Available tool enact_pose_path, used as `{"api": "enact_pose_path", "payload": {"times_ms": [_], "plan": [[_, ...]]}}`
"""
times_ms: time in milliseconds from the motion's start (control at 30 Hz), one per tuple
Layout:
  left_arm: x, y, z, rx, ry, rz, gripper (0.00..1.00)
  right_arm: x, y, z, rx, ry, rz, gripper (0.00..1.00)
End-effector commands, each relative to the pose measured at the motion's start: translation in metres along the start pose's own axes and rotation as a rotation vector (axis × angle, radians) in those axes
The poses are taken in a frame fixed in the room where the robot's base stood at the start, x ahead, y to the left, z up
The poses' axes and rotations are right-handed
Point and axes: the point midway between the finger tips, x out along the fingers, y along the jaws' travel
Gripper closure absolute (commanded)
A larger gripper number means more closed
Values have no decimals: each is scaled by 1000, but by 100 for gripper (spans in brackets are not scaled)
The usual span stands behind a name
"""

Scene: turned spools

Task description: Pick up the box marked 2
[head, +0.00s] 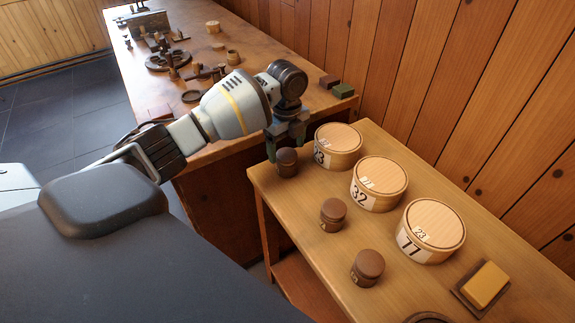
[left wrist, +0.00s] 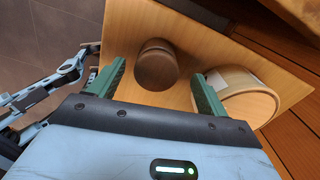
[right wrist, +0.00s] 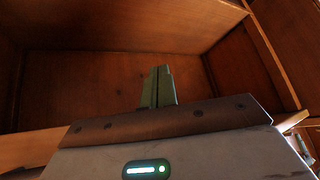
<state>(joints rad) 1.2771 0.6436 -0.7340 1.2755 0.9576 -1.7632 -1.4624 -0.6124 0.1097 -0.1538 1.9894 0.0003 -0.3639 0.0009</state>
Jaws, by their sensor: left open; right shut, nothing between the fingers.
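Three small dark brown round boxes stand in a row on the wooden bench (head: 300,215): a far one (head: 287,163), a middle one (head: 332,215) and a near one (head: 368,268). I cannot read a clear 2 on any of them; the near one has a faint mark. My left gripper (head: 285,150) is open at the far dark box. In the left wrist view that box (left wrist: 155,66) shows ahead between the spread green fingers (left wrist: 160,85), with no visible grip. My right gripper (right wrist: 159,86) is shut and empty, facing brown wooden panels.
Three larger pale round boxes stand behind the dark ones, seemingly marked 23 (head: 338,142), 32 (head: 378,183) and 77 (head: 431,230). A yellow block (head: 486,284) sits on a dark tray at right. A cluttered workbench (head: 235,150) lies beyond; a plank wall runs behind.

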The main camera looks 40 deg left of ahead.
Motion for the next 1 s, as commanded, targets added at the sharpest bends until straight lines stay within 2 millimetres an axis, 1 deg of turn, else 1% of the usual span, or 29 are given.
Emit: {"api": "enact_pose_path", "payload": {"times_ms": [67, 133, 300, 400, 500, 767, 867, 1000], "plan": [[0, 0, 0, 0, 0, -1, 23, 1, 0, -4, -1, 7, 0, 100], [5, 1, -1, 0, 0, -1, 23, 1, 1, -7, -1, 14, 1, 100], [28, 4, -4, 0, -1, 0, 23, 1, 1, -16, -3, 30, 2, 100], [41, 4, -4, -1, 0, -1, 23, 3, 2, -16, -3, 32, 2, 100], [49, 4, -4, -1, -1, -1, 23, 4, 2, -16, -3, 32, 2, 100], [50, 3, -4, 0, -1, -3, 23, 4, 2, -15, -3, 29, 2, 100], [50, 3, -4, 0, -1, -3, 35, 3, 1, -13, -3, 26, 1, 100], [50, 3, -4, 0, -1, -3, 53, 2, 1, -9, -2, 19, 1, 100]]}}
